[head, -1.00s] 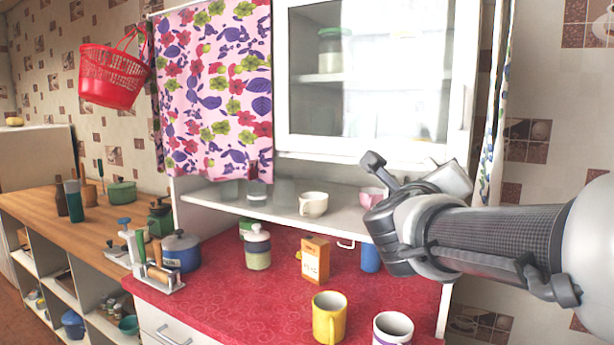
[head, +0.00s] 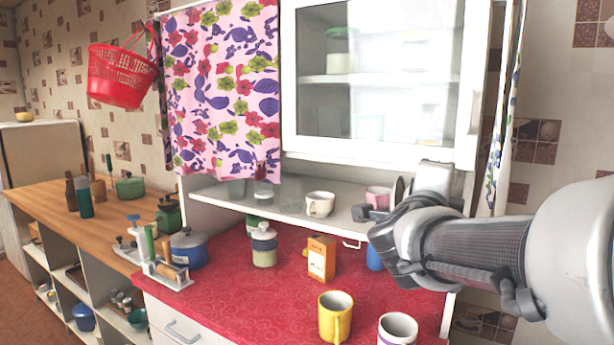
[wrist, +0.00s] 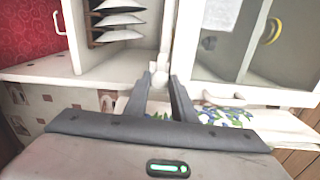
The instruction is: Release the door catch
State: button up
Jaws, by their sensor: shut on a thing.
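The glass-fronted cabinet door (head: 385,150) has a white frame and looks shut, at the upper right of the head view. A small white knob-like piece (wrist: 159,76), which may be the door catch, sits between my fingertips in the wrist view. My gripper (wrist: 158,88) is shut on it, one finger on each side. In the head view my gripper (head: 432,178) is at the door's lower right corner, and my own arm hides the fingertips and the catch. The glass door panel (wrist: 218,30) also shows at the right of the wrist view.
Below the door, an open shelf holds a white cup (head: 319,204) and a pink cup (head: 378,196). On the red counter (head: 225,300) stand an orange box (head: 321,258), a yellow mug (head: 335,316) and a white mug (head: 397,330). A floral curtain (head: 225,90) hangs left of the door.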

jog(key=shift+n, duration=0.4)
jog(key=o, duration=1)
jog(key=p+v, duration=0.1)
jog(key=v, duration=1.6)
jog(key=shift+s+a, duration=0.2)
jog(key=shift+a, duration=0.05)
